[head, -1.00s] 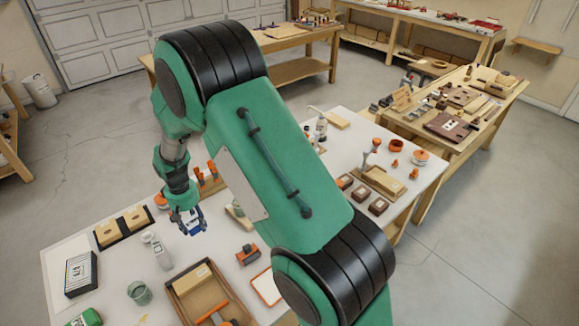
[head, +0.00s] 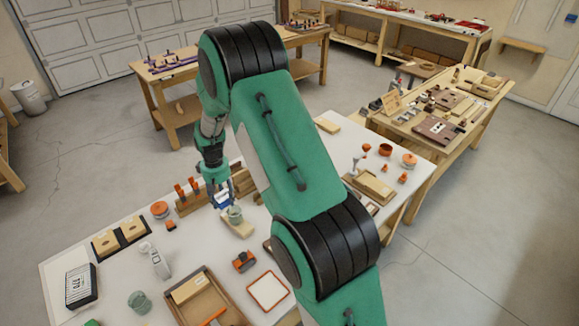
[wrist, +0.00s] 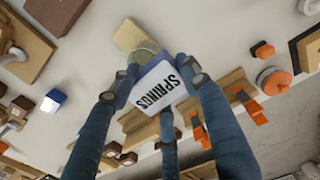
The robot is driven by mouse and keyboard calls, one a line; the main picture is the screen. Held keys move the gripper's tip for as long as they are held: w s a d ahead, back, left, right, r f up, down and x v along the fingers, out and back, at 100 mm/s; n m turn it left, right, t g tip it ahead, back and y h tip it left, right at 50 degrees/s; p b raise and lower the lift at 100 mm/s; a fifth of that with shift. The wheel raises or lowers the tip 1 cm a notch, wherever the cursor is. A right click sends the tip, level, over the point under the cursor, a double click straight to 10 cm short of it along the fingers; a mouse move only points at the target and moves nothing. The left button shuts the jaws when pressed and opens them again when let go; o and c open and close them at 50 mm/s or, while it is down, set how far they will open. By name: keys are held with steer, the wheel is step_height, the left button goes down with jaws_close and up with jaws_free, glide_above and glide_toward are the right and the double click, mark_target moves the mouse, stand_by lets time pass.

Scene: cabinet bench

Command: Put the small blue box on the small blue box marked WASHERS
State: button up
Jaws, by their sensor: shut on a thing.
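My gripper (wrist: 163,88) is shut on a small box (wrist: 160,84) with a white face marked SPRINGS and blue edges. In the head view my gripper (head: 222,197) holds this blue box (head: 223,201) over the back part of the white bench. A second small blue-and-white box (wrist: 53,100) stands on the bench at the left of the wrist view, apart from the gripper. No lettering on it can be read, so I cannot tell whether it says WASHERS. I cannot make it out in the head view, where my arm covers part of the bench.
A greenish jar (head: 235,214) and a pale wooden block (head: 238,228) are close by the held box. Orange-handled tools (head: 186,188) stand in a wooden rack behind. A wooden tray (head: 238,316) and an orange-rimmed white tray (head: 267,290) lie in front.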

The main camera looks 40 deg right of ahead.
steer(key=s+d+p, duration=0.3)
steer(key=d+p, duration=0.1)
steer(key=d, duration=1.2)
steer(key=s+d+p, duration=0.3)
steer(key=d+p, duration=0.2)
steer(key=d, duration=1)
steer(key=shift+m, duration=0.3)
steer(key=shift+s+d+f, duration=0.1)
steer(key=shift+f, duration=0.9)
steer(key=shift+s+d+f, duration=0.1)
steer(key=shift+d+f, duration=0.05)
steer(key=shift+f, duration=0.8)
steer(key=shift+s+d+f, duration=0.1)
steer(key=shift+f, duration=0.9)
steer(key=shift+w, duration=0.1)
steer(key=shift+w+d+f+p, duration=0.15)
steer(key=shift+w+d+f, duration=0.1)
steer(key=shift+w+d, duration=1.6)
steer(key=shift+w+d+f+p, duration=0.1)
steer(key=shift+w+d+f, duration=0.15)
steer(key=shift+w+d, duration=1.6)
steer(key=shift+w+d+f+p, duration=0.2)
steer(key=shift+w+d, duration=0.55)
steer(key=shift+w, duration=2.15)
steer(key=shift+f, duration=0.1)
steer(key=shift+f, duration=1.7)
